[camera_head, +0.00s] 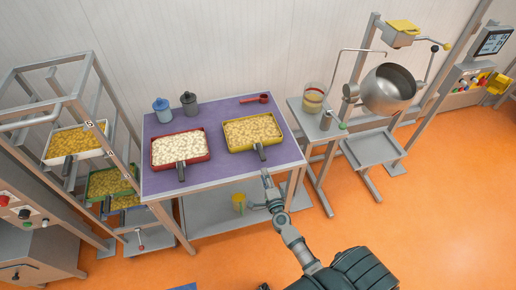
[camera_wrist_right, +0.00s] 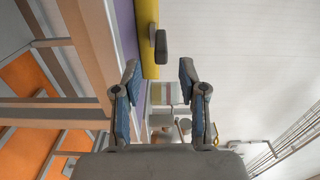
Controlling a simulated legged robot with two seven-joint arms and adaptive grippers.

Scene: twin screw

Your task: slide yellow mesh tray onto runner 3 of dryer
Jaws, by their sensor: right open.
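The yellow mesh tray (camera_head: 228,139) lies on the purple table top, full of pale yellow pieces. Its dark handle (camera_head: 261,152) points toward the table's front edge. My right gripper (camera_head: 268,185) is just in front of that edge, below the handle and apart from it. In the right wrist view my right gripper (camera_wrist_right: 158,75) is open and empty. The handle (camera_wrist_right: 160,45) is ahead between its fingers, with the yellow tray's side (camera_wrist_right: 147,25) behind it. The dryer rack (camera_head: 76,103) stands at the left with several trays in it; its small runner labels are hard to read. My left gripper is not visible.
A red tray (camera_head: 153,160) lies left of the yellow one on the table (camera_head: 225,179). Blue and grey canisters (camera_head: 189,103) and a red scoop (camera_head: 255,98) are at the back. A stand with a steel pan (camera_head: 388,90) is right. Orange floor is clear at front right.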

